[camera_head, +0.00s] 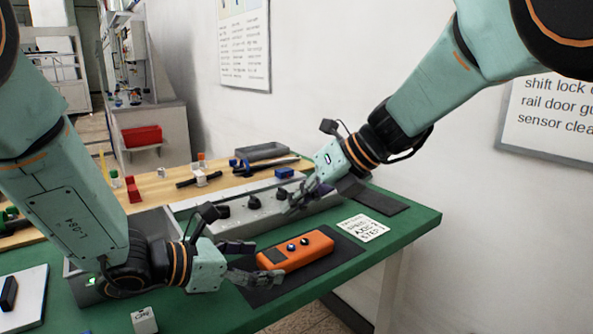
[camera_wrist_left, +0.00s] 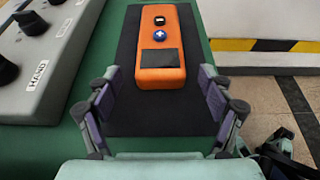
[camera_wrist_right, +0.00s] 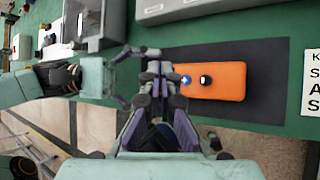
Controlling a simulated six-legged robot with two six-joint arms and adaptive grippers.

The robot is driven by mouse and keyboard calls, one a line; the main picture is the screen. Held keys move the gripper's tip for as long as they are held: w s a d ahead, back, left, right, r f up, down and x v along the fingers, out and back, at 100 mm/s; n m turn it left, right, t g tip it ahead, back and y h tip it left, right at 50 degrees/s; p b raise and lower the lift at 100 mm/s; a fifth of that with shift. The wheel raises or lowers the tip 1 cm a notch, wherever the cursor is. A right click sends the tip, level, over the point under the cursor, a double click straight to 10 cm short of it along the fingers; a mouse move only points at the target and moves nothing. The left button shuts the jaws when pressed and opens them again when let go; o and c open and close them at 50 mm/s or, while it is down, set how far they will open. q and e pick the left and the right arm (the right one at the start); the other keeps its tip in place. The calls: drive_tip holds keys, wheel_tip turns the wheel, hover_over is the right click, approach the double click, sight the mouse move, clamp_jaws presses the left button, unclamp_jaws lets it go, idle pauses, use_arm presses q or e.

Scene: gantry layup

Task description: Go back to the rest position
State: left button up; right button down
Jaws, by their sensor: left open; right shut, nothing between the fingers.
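My left gripper (camera_head: 250,264) is open at the left end of an orange control pendant (camera_head: 297,249), which lies on a black mat (camera_head: 340,255). In the left wrist view the open fingers (camera_wrist_left: 157,85) stand on either side of the pendant's near end (camera_wrist_left: 162,32), with gaps beside it. The pendant has a blue button and a black one. My right gripper (camera_head: 306,196) is shut and empty over the right part of a grey control box (camera_head: 242,214). In the right wrist view its closed fingers (camera_wrist_right: 152,80) overlap the pendant's left end (camera_wrist_right: 218,83) in the picture.
The green table (camera_head: 420,217) has a lettered card (camera_head: 363,228) and a dark pad (camera_head: 382,201) at right. A grey open bin (camera_head: 150,222) stands behind my left arm. A small white labelled block (camera_head: 144,320) is at the front. Small parts lie on the wooden strip (camera_head: 160,189) behind.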

use_arm(q)
drive_tip(key=shift+x, duration=1.2)
drive_tip(key=shift+s+a+r, duration=0.15)
drive_tip(key=shift+a, duration=0.1)
use_arm(e)
drive_tip(key=shift+r+n+g, duration=0.15)
drive_tip(key=shift+n+g, duration=0.15)
drive_tip(key=shift+n, duration=0.6)
use_arm(q)
drive_tip(key=shift+s+a+r, duration=0.25)
drive_tip(key=shift+a, duration=0.25)
drive_tip(key=shift+s+a+r, duration=0.15)
drive_tip(key=shift+s+a, duration=0.1)
drive_tip(key=shift+a, duration=0.05)
drive_tip(key=shift+s+a+r, duration=0.2)
drive_tip(key=shift+s+a, duration=0.15)
drive_tip(key=shift+a, duration=0.05)
drive_tip(key=shift+v, duration=1.7)
use_arm(e)
drive_tip(key=d+n+h, duration=0.1)
drive_tip(key=n, duration=0.2)
drive_tip(key=d+r+n+g+h, duration=0.1)
drive_tip(key=n+h, duration=0.1)
drive_tip(key=n, duration=0.2)
drive_tip(key=d+r+n+g+h, duration=0.1)
drive_tip(key=n, duration=0.3)
drive_tip(key=shift+d+h, duration=0.15)
drive_tip(key=shift+h, duration=0.25)
